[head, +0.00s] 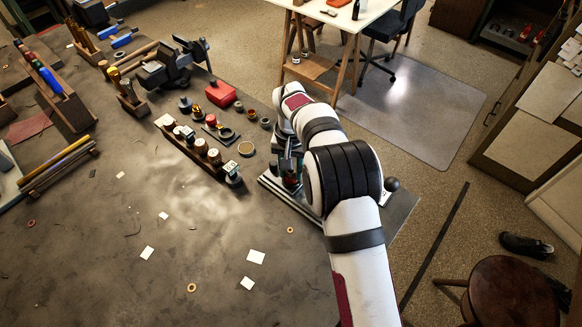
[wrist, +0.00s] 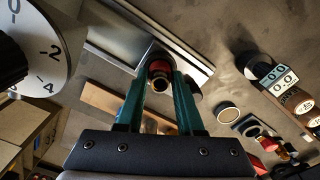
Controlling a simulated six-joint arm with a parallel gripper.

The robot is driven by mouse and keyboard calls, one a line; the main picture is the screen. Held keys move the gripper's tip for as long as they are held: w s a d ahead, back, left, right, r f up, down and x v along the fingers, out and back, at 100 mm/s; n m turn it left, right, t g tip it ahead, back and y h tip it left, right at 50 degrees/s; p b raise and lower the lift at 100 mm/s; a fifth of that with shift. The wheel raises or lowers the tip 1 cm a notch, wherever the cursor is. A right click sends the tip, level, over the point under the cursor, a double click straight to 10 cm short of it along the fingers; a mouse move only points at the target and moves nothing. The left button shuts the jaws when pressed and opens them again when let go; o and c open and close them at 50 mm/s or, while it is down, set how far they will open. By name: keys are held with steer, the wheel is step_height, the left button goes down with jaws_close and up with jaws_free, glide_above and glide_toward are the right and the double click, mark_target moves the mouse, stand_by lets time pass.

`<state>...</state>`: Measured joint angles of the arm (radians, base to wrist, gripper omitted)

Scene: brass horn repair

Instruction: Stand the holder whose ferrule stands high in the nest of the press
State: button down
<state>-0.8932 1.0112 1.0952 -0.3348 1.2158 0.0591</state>
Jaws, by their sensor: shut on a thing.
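My gripper (wrist: 160,85) shows in the wrist view as two teal fingers, shut on a small round holder (wrist: 160,68) with a red body and a brass ring. The holder is seen nearly end-on, against the grey metal base of the press (wrist: 128,45). I cannot tell whether it touches the press or stands in the nest, which is hidden. In the head view the press base (head: 275,190) lies at the table's right edge, under my arm. A little red shows at my gripper (head: 289,178), but my arm hides most of the holder there.
A wooden rack with small round pieces (head: 201,147) runs left of the press. A numbered dial (wrist: 35,45) fills the wrist view's upper left. The front table is mostly clear, with paper scraps (head: 256,257).

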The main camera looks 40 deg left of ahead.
steer(key=shift+f, duration=0.45)
steer(key=shift+c, duration=2.3)
jaws_free()
steer(key=o, duration=0.3)
steer(key=shift+r, duration=0.1)
steer(key=shift+r, duration=3.45)
